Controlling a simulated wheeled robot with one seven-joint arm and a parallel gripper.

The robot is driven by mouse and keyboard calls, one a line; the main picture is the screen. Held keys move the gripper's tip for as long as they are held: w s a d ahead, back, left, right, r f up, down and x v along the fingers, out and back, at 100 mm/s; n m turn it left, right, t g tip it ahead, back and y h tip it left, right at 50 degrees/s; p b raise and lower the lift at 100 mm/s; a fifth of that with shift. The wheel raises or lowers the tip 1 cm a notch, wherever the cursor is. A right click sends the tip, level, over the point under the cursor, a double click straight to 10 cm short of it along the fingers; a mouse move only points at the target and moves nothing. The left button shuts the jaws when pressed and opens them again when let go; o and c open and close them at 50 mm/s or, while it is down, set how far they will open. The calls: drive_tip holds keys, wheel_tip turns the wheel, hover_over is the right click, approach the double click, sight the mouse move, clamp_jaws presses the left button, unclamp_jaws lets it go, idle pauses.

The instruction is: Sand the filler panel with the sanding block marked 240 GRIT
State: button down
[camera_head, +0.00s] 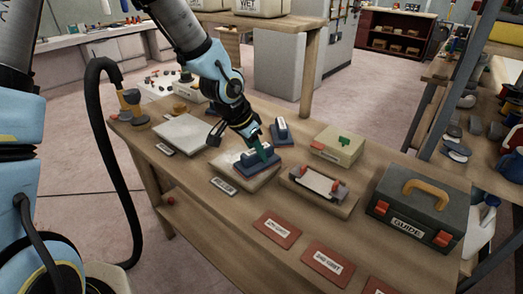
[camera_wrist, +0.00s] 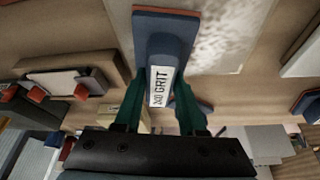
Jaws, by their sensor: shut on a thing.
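My gripper (camera_head: 264,150) is shut on a blue sanding block (camera_head: 258,163). In the wrist view the green fingers (camera_wrist: 161,78) grip the block's raised handle, and its white label (camera_wrist: 163,88) reads 240 GRIT. The block (camera_wrist: 150,22) has a thin reddish underside. In the head view it is over a pale panel (camera_head: 253,184) on the workbench, hiding much of it. A mottled pale panel (camera_wrist: 228,38) lies beside and behind the block in the wrist view. I cannot tell whether block and panel touch. A small label (camera_head: 223,186) lies in front of the panel; its text is unclear.
Another pale panel (camera_head: 187,132) lies left on the bench (camera_head: 200,182). Another blue block (camera_head: 281,132) stands just behind my gripper. A clamp-like holder (camera_head: 318,184), a cream box (camera_head: 338,144) and a dark toolbox (camera_head: 414,208) stand right. Red labelled cards (camera_head: 277,230) lie at the front.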

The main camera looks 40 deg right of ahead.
drive_tip(key=shift+w+a+f+p, duration=0.1)
drive_tip(key=shift+w+a+p, duration=0.25)
drive_tip(key=shift+w, duration=0.5)
drive_tip(key=shift+w+a+r+p, duration=0.1)
drive_tip(key=shift+w+a+p, duration=0.05)
drive_tip(key=shift+w+p, duration=0.55)
drive_tip(key=shift+w+a+f+p, duration=0.1)
drive_tip(key=shift+w+a+p, duration=0.2)
drive_tip(key=shift+w, duration=0.65)
drive_tip(key=shift+w+a+p, duration=0.15)
drive_tip(key=shift+w+p, duration=0.35)
drive_tip(key=shift+w, duration=0.15)
drive_tip(key=shift+w+a+p, duration=0.15)
drive_tip(key=shift+w+p, duration=0.35)
drive_tip(key=shift+w, duration=0.15)
drive_tip(key=shift+w+a+p, duration=0.25)
drive_tip(key=shift+w+p, duration=0.2)
drive_tip(key=shift+w, duration=0.4)
drive_tip(key=shift+w+a+p, duration=0.2)
drive_tip(key=shift+w+p, duration=0.2)
drive_tip(key=shift+w, duration=0.45)
drive_tip(key=shift+s+a, duration=0.2)
drive_tip(key=shift+a, duration=0.65)
drive_tip(key=shift+s+d+b, duration=0.25)
drive_tip(key=shift+s+b, duration=0.05)
drive_tip(key=shift+s, duration=0.55)
drive_tip(key=shift+s+d+b, duration=0.25)
drive_tip(key=shift+s, duration=0.55)
